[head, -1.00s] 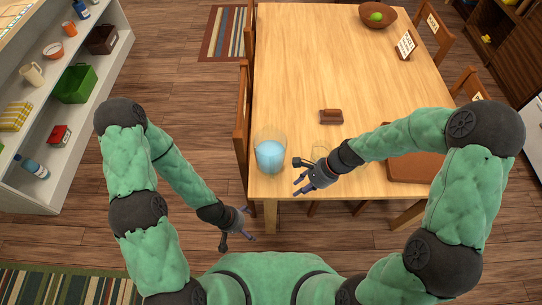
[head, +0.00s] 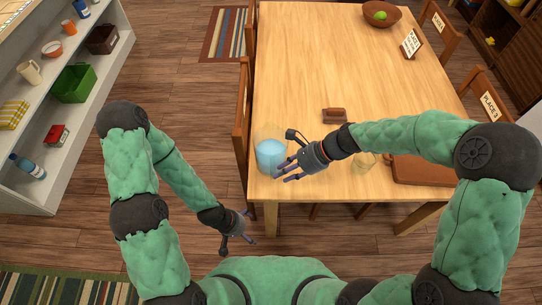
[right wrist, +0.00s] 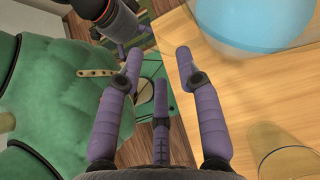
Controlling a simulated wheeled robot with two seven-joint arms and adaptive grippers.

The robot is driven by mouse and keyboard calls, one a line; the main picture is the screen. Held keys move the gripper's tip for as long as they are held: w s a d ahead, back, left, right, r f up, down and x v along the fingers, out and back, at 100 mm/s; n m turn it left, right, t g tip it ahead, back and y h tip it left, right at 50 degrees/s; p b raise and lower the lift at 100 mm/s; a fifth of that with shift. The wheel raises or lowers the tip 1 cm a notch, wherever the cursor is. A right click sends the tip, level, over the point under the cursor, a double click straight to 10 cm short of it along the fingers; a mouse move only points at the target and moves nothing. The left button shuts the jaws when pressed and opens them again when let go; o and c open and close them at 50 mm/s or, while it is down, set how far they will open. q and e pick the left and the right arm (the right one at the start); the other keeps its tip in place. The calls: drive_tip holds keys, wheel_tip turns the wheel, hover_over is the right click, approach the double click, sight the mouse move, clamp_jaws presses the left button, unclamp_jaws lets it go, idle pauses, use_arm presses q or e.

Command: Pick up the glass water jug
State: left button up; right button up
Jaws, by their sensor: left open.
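The glass water jug (head: 267,154), clear with blue water in it, stands upright on the near left corner of the wooden table (head: 330,65). It also shows in part at the top right of the right wrist view (right wrist: 255,20). My right gripper (head: 286,170) is open and empty, just right of the jug and near it; its fingers overlap the jug's right edge in the head view. In the right wrist view its fingers (right wrist: 157,68) are spread with nothing between them. My left gripper (head: 243,229) is open and empty, low beside the table's left front corner.
A clear drinking glass (head: 366,161) stands right of my right gripper. A brown case (head: 425,171) lies at the table's right front, and a small brown object (head: 334,116) lies behind. A chair (head: 242,125) stands close along the table's left side. The table's middle is clear.

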drive_tip(key=b+x, duration=0.3)
drive_tip(key=x, duration=0.2)
drive_tip(key=shift+f, duration=0.1)
drive_tip(key=shift+a, duration=0.1)
clamp_jaws()
drive_tip(key=shift+w+r, duration=0.1)
drive_tip(key=shift+r, duration=0.1)
